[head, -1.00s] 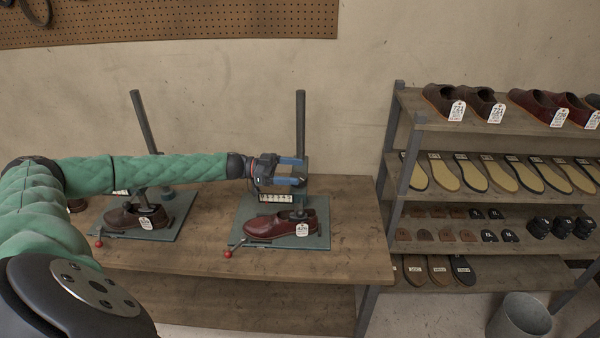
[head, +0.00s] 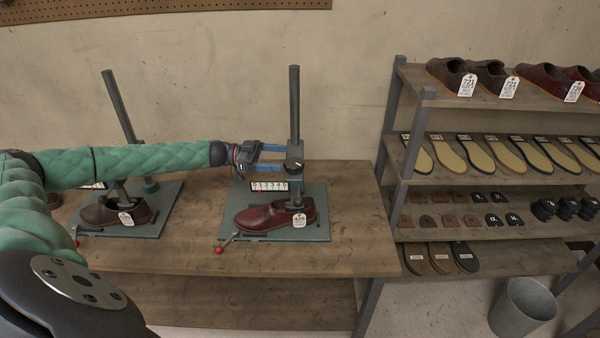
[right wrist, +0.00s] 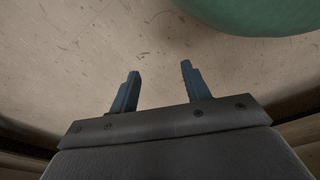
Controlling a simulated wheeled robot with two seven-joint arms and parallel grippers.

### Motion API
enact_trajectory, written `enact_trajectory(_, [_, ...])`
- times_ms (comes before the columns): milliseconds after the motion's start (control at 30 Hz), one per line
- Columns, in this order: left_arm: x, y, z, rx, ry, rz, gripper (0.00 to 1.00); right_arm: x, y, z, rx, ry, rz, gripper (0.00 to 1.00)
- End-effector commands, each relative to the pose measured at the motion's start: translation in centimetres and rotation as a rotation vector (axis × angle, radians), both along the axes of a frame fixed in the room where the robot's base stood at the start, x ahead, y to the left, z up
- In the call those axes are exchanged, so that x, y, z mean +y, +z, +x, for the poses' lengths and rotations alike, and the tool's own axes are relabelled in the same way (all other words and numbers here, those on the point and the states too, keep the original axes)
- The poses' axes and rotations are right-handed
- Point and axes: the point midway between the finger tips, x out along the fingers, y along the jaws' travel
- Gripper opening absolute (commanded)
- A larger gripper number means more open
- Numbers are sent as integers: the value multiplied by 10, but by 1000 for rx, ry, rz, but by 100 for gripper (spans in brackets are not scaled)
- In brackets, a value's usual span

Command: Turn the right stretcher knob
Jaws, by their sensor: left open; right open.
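The right stretcher (head: 315,232) is a green-grey base plate with an upright post and a dark red tagged shoe (head: 272,217) on it. A head block (head: 295,150) sits on the post, with what looks like a small knob (head: 295,165) on it. My left gripper (head: 287,158) is open, its two blue fingers pointing right at the head block, one above the other. The fingertips are at the block's left side; I cannot tell whether they touch it. My right gripper (right wrist: 160,70) is open and empty in the right wrist view.
A second stretcher (head: 165,212) with a brown shoe stands on the wooden table (head: 350,215) at left. A red-tipped lever (head: 219,249) sticks out front. A shelf rack (head: 420,88) of shoes and soles and a grey bin (head: 522,308) are at right.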

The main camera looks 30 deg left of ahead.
Motion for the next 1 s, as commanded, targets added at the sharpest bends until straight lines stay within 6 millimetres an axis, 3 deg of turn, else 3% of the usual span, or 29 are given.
enact_trajectory(33, [0, -14, 0, 0, 0, 0, 77, 4, 2, 10, -7, -1, 4, 47])
enact_trajectory(100, [0, -19, 0, 0, 0, 0, 77, 7, 14, 20, -9, -2, 6, 47])
enact_trajectory(367, [-2, -23, 1, 0, 0, 0, 77, 11, 32, 33, -12, -4, 8, 47])
enact_trajectory(1000, [-61, -21, 29, -1, -1, -2, 77, -15, -22, 3, -51, 12, -11, 47])
